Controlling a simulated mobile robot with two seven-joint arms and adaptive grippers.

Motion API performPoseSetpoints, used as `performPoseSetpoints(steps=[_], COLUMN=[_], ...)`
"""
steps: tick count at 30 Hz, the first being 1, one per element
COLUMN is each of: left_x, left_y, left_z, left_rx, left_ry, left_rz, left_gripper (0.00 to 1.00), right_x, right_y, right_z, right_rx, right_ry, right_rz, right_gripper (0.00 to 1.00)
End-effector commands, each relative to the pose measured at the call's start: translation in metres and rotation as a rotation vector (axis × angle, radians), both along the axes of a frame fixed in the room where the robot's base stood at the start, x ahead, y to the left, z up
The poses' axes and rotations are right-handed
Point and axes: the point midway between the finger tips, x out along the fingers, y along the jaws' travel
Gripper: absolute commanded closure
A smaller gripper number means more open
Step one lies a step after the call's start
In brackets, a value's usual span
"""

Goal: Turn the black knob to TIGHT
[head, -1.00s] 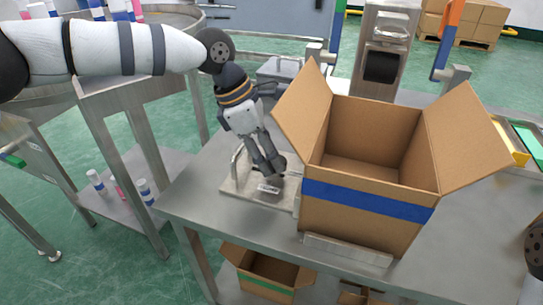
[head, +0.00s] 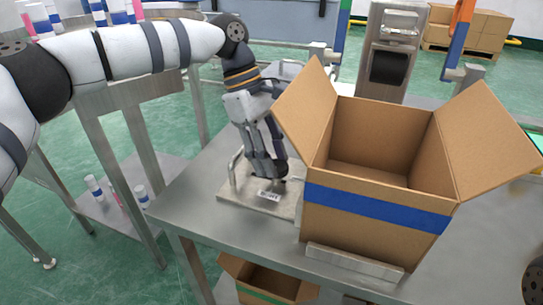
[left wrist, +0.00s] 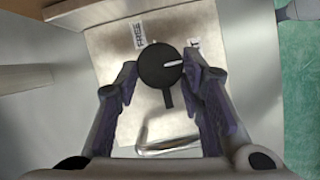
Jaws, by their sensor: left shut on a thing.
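The black knob (left wrist: 158,68) is round with a white pointer line and a short black bar. It sits on a pale metal plate (left wrist: 108,45) in the left wrist view. Its line points right, toward a label (left wrist: 193,44) mostly hidden by a finger. A FREE label (left wrist: 138,33) is up and left of the knob. My left gripper (head: 270,176) reaches down to the plate (head: 235,191) in the head view, largely hiding the knob. In the left wrist view the left gripper (left wrist: 160,70) has its fingers on both sides of the knob, shut on it.
A large open cardboard box (head: 375,215) with a blue band stands close right of my left gripper on the steel table (head: 195,205). A metal handle (left wrist: 170,135) rises from the plate beside the knob. Another box (head: 262,280) is below the table.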

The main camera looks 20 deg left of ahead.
Motion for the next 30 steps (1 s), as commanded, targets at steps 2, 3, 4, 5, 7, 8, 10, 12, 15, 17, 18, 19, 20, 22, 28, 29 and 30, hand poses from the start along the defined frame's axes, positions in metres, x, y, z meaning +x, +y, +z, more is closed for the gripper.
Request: performPoseSetpoints(steps=[2,3,4,5,7,8,10,12,15,17,18,19,20,22,28,29,30], left_x=[-0.001,-0.001,-0.001,-0.001,-0.001,-0.001,-0.001,-0.001,-0.001,-0.001,-0.001,-0.001,0.0,0.0,0.002,0.002,0.003], left_y=[0.0,0.0,0.0,0.0,0.0,0.0,0.0,0.0,0.0,0.0,0.0,0.0,0.0,0.0,0.003,0.005,0.008], left_z=[-0.002,-0.002,-0.002,-0.002,-0.002,-0.002,-0.002,-0.002,-0.002,-0.002,-0.002,-0.002,-0.001,-0.001,0.007,0.012,0.021], left_rx=[0.004,0.004,0.004,0.004,0.004,0.004,0.004,0.004,0.005,0.004,0.004,0.004,0.004,0.003,0.002,0.001,0.002], left_ry=[0.004,0.004,0.004,0.004,0.004,0.004,0.004,0.004,0.004,0.004,0.004,0.003,0.003,0.002,-0.002,-0.003,-0.003], left_rz=[-0.009,-0.011,-0.012,-0.013,-0.014,-0.014,-0.014,-0.014,-0.014,-0.013,-0.013,-0.012,-0.012,-0.012,-0.01,-0.009,-0.009], left_gripper=[0.92,0.92,0.92,0.92,0.92,0.92,0.92,0.92,0.58,0.44,0.44,0.44,0.44,0.44,0.44,0.44,0.44], right_x=[-0.001,-0.001,-0.001,-0.001,-0.001,-0.001,-0.001,-0.001,-0.001,-0.001,-0.001,-0.001,-0.001,-0.001,0.0,0.0,0.0], right_y=[0.0,0.0,0.0,0.0,0.0,0.0,0.0,0.0,0.0,0.0,0.0,0.0,0.0,0.0,0.0,0.0,0.0], right_z=[-0.001,-0.001,-0.001,-0.001,-0.001,-0.001,-0.001,-0.001,-0.001,-0.001,-0.001,-0.001,-0.001,-0.001,-0.001,-0.001,0.0], right_rx=[0.0,0.0,0.0,0.0,0.0,0.0,0.0,0.0,0.0,0.0,0.0,0.0,0.0,0.0,0.0,0.0,0.0], right_ry=[0.002,0.002,0.002,0.002,0.002,0.002,0.002,0.002,0.002,0.002,0.002,0.002,0.002,0.002,0.001,0.001,0.001], right_rz=[0.0,0.0,0.0,0.0,0.0,0.0,0.0,0.0,0.0,0.0,0.0,0.0,0.0,0.0,0.001,0.001,0.0], right_gripper=[0.6,0.6,0.6,0.6,0.6,0.6,0.6,0.6,0.6,0.6,0.6,0.6,0.6,0.6,0.6,0.6,0.6])
